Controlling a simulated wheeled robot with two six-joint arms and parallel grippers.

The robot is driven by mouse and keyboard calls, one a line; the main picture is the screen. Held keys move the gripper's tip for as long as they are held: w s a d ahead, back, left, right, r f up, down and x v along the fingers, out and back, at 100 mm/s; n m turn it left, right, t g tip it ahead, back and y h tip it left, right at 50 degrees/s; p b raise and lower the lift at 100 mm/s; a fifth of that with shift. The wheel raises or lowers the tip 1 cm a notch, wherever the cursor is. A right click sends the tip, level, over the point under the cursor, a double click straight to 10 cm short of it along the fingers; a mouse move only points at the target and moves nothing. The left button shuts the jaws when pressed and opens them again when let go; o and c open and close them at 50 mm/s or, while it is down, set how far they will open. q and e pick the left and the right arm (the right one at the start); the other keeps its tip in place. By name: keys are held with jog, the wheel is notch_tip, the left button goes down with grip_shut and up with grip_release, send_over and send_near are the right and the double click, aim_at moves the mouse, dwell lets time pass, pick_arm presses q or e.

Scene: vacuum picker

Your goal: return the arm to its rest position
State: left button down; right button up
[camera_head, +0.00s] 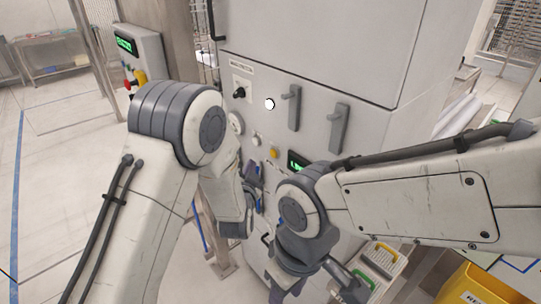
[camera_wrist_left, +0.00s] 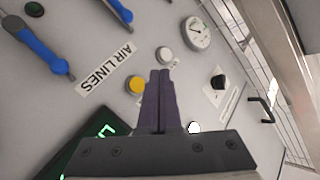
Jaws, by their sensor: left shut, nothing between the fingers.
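My left arm comes in from the left and bends down in front of the grey control cabinet (camera_head: 330,60). My left gripper (camera_wrist_left: 160,75) is shut and empty in the left wrist view. Its two dark fingers lie together, with the panel behind them; I cannot tell whether they touch it. In the head view the left gripper (camera_head: 254,170) is small and partly hidden by the arm, below the yellow button (camera_head: 274,153). My right arm comes in from the right and bends down at the bottom middle.
The panel carries a white button (camera_wrist_left: 165,54), a gauge (camera_wrist_left: 197,33), a black knob (camera_wrist_left: 217,79), a blue handle (camera_wrist_left: 45,50) by the "AIR LINES" label (camera_wrist_left: 107,83) and a green display (camera_wrist_left: 92,140). A yellow bin (camera_head: 480,288) stands at bottom right. Open floor (camera_head: 60,170) lies left.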

dwell(0.3)
pick_arm(q)
jog(key=s+d+r+n+g+h, duration=0.1)
jog(key=s+d+g, duration=0.25)
jog(key=s, duration=0.35)
jog(key=s+d+r+g+h, duration=0.1)
jog(key=s+d+g, duration=0.1)
jog(key=s+g, duration=0.4)
jog(key=s+a+r+g+y, duration=0.1)
jog(key=s+a+g, duration=0.2)
jog(key=s, duration=0.9)
jog(key=s+a+r+n+g+y, duration=0.1)
jog(key=s+a+g+y, duration=0.1)
jog(key=s+a, duration=0.5)
jog(key=s+g, duration=0.1)
jog(key=s, duration=0.4)
jog(key=shift+s+g+y, duration=0.3)
jog(key=shift+s+g, duration=0.05)
